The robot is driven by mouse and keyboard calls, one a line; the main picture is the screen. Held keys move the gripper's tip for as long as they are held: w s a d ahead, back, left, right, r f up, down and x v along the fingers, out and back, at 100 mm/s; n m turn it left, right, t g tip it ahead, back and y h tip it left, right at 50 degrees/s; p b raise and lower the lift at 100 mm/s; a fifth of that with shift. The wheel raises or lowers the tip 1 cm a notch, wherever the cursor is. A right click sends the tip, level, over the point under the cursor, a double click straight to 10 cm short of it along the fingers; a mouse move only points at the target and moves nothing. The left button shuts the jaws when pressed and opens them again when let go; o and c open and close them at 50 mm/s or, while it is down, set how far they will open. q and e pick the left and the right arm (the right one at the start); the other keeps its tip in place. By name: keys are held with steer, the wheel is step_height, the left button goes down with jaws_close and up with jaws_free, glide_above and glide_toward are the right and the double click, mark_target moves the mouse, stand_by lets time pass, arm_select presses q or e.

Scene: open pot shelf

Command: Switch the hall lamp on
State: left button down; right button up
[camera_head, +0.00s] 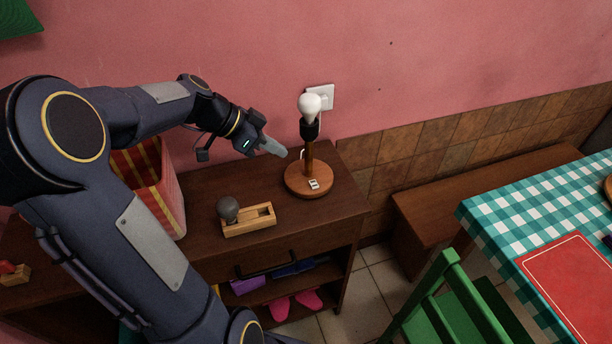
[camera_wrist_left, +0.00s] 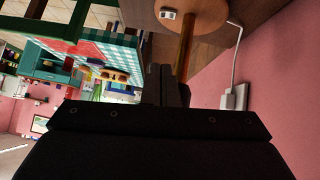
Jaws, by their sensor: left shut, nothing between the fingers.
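The hall lamp stands upright on the dark wooden cabinet, with a white bulb (camera_head: 310,106) on a wooden stem and a round wooden base (camera_head: 297,184). A small pale switch (camera_head: 314,184) sits on the front of the base. I cannot tell from the bulb whether it is lit. My left gripper (camera_head: 283,152) is shut and empty, just left of the stem and above the base, apart from the switch. The left wrist view shows the stem (camera_wrist_left: 184,55), the base (camera_wrist_left: 207,12) and the switch (camera_wrist_left: 167,14) beyond the fingers. My right gripper is not in view.
A wooden tray (camera_head: 248,230) with a grey bulb-like object (camera_head: 228,209) stands in front of the lamp. A red and gold striped box (camera_head: 168,200) is at the left. A wall socket (camera_head: 329,98) is behind the lamp. A bench (camera_head: 425,205) and green chair (camera_head: 450,300) are right.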

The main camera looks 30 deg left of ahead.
arm_select(q)
steer(key=p, duration=0.1)
glide_above(314, 184)
steer(key=s+a, duration=0.1)
step_height(314, 184, down, 7)
steer(key=shift+s, duration=0.15)
step_height(314, 184, down, 3)
steer(key=shift+s+r, duration=0.1)
steer(key=shift+r, duration=0.1)
steer(key=shift+d+f, duration=0.1)
steer(key=shift+f, duration=0.6)
